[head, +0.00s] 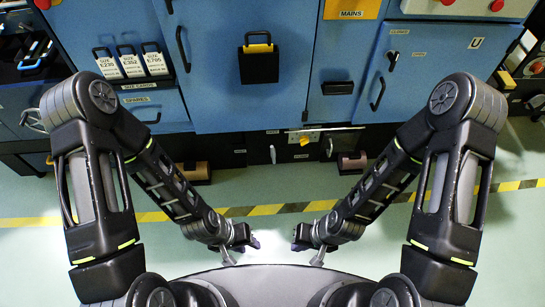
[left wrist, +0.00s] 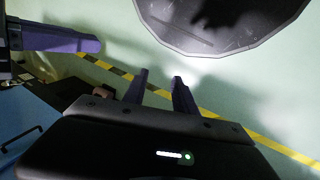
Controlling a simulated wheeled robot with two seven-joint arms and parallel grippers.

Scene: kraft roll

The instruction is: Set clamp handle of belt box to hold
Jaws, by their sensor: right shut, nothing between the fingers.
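I cannot tell for certain which part is the belt box. Along the dark lower band of the blue machine, the head view shows a small pale lever (head: 272,154), a yellow fitting (head: 304,140) and a dark lever (head: 329,147); labels there are too small to read. My left gripper (head: 252,242) is low in front of my body, well short of the machine. In the left wrist view its two purple fingers (left wrist: 160,78) stand apart with nothing between them. My right gripper (head: 298,240) faces it across a gap, shut and empty; its purple finger shows in the left wrist view (left wrist: 75,44).
A blue cabinet door (head: 225,90) with a black and yellow handle (head: 258,55) fills the back. Brown rolls (head: 195,171) sit low at the machine's foot. A yellow-black floor stripe (head: 290,208) crosses clear green floor.

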